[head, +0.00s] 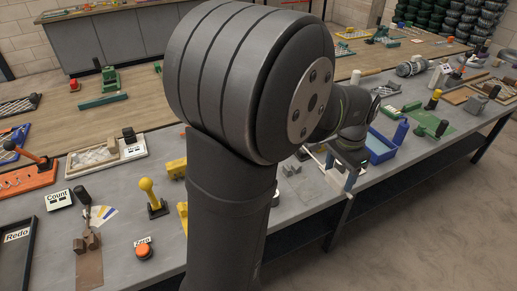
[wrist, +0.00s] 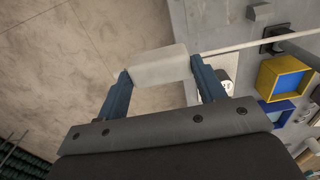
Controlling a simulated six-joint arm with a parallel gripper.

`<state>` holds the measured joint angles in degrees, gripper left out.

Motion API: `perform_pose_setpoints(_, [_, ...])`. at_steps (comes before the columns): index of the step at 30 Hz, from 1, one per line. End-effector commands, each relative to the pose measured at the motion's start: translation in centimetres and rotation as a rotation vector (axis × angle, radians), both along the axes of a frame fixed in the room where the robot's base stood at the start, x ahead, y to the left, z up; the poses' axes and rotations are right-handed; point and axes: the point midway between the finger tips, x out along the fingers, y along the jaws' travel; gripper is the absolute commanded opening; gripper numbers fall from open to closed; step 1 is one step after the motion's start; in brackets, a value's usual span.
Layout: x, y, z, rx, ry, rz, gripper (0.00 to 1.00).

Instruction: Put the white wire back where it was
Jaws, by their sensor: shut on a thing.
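The white wire (wrist: 255,42) shows in the wrist view as a thin, straight white rod running right from a thick white block (wrist: 158,66). My gripper (wrist: 160,67) is shut on this block, with one blue finger at each end. The block appears over the floor just outside the bench edge, while the wire reaches over the bench toward a black holder (wrist: 276,40). I cannot tell whether the wire touches that holder. In the head view my gripper (head: 347,172) is by the bench's front edge, small and partly hidden by my arm.
A blue bin (head: 380,147) stands right of my gripper in the head view. A yellow-rimmed box (wrist: 284,78) and a blue box (wrist: 277,112) sit on the bench in the wrist view. Bare floor (wrist: 50,60) lies beyond the bench edge. An orange button (head: 144,251) is at front left.

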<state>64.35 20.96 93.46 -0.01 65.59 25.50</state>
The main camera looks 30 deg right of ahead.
Motion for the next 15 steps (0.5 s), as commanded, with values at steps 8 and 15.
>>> perform_pose_setpoints(8, [5.8,-0.1,0.2,0.0,0.0,0.234,0.37])
perform_pose_setpoints(15, [16.9,1.9,0.6,-0.001,-0.001,0.681,0.37])
